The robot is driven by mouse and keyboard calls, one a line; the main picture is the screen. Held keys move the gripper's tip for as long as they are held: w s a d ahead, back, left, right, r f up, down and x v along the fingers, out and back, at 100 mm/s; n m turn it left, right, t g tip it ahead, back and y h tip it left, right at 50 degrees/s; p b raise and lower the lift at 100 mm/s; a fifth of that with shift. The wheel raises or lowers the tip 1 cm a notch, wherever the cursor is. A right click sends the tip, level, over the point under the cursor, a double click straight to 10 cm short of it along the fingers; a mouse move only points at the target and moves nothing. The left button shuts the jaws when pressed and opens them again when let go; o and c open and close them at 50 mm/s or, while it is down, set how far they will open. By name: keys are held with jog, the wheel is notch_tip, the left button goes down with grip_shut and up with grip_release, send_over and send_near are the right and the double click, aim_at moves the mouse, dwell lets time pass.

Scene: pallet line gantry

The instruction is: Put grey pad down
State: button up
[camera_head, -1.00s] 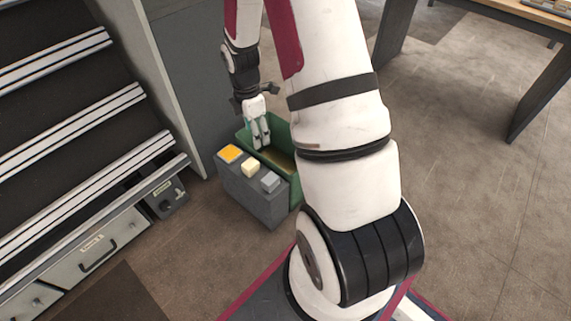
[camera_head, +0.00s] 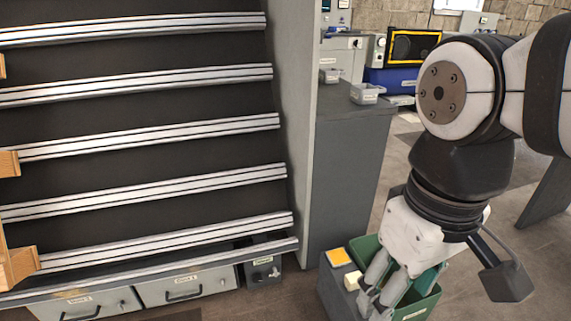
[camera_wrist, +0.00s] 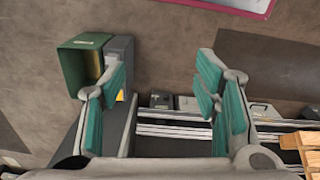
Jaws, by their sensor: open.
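My gripper (camera_head: 383,303) is in the lower right of the head view, in front of the green bin and grey stand. In the wrist view its teal-lined fingers (camera_wrist: 165,88) are wide apart, with nothing held between them. The grey stand (camera_head: 333,290) has a yellow-orange pad (camera_head: 340,257) and a cream pad (camera_head: 352,281) on top. I cannot make out the grey pad now; my fingers cover that part of the stand in the head view.
The green bin (camera_head: 425,304) stands beside the grey stand; it also shows in the wrist view (camera_wrist: 72,68). A tall sloped rack (camera_head: 140,135) with pale rails fills the left. Drawers (camera_head: 187,288) sit under it. A grey cabinet (camera_head: 345,185) stands behind the stand.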

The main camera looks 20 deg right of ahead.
jog(key=shift+m, duration=0.9)
jog(key=s, duration=0.2)
jog(key=s+a, duration=0.1)
jog(key=s, duration=0.1)
jog(key=shift+s, duration=0.35)
notch_tip(320, 180, up, 30)
jog(key=t+p, duration=0.4)
jog(key=p, duration=2.3)
jog(key=shift+d+f+p, duration=0.2)
jog(key=shift+f+p, duration=0.05)
jog(key=shift+p, duration=0.15)
jog(key=shift+d, duration=0.1)
